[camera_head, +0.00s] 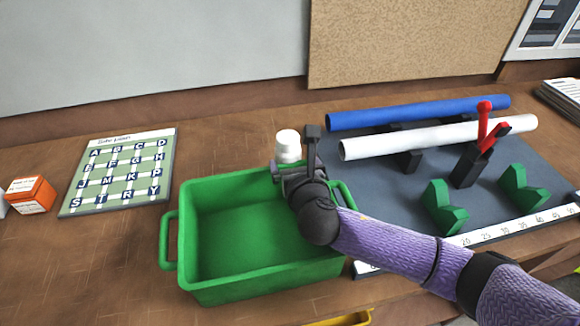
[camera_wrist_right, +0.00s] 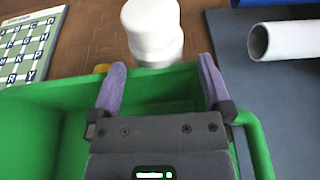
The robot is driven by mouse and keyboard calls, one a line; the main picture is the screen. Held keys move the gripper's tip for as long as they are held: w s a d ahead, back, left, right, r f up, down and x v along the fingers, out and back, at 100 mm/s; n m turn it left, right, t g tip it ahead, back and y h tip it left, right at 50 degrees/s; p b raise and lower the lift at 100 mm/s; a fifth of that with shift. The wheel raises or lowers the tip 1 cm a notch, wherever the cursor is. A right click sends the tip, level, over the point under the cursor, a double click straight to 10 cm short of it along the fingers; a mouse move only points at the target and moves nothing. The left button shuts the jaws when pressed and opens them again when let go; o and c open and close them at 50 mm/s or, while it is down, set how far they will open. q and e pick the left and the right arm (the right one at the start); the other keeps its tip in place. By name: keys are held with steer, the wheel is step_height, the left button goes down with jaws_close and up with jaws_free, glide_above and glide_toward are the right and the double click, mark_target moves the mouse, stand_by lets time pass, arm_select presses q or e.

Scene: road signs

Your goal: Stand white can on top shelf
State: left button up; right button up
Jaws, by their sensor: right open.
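The white can (camera_head: 288,146) stands upright on the table just behind the far rim of the green bin. It also shows at the top of the right wrist view (camera_wrist_right: 152,28). My right gripper (camera_head: 296,152) is over the bin's far rim, close to the can. In the right wrist view its purple fingers (camera_wrist_right: 162,66) are spread apart and empty, with the can ahead of the fingertips. The can's lower part is partly hidden by the gripper in the head view. No shelf is recognizable in either view. My left gripper is not in view.
The empty green bin (camera_head: 187,246) stands under my right arm. A dark mat (camera_head: 375,182) on the right holds a blue tube (camera_head: 420,112), a white tube (camera_head: 440,137) and green blocks (camera_head: 445,208). A letter board (camera_head: 118,172) and orange box (camera_head: 31,195) are left.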

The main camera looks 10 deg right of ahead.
steer(key=x, duration=0.3)
steer(key=b+x, duration=0.1)
steer(key=shift+w+a+r, duration=0.15)
steer(key=shift+w+r, duration=0.1)
steer(key=shift+w, duration=0.25)
steer(key=shift+s, duration=0.1)
steer(key=shift+c, duration=0.5)
steer(key=shift+r, duration=0.1)
jaws_close()
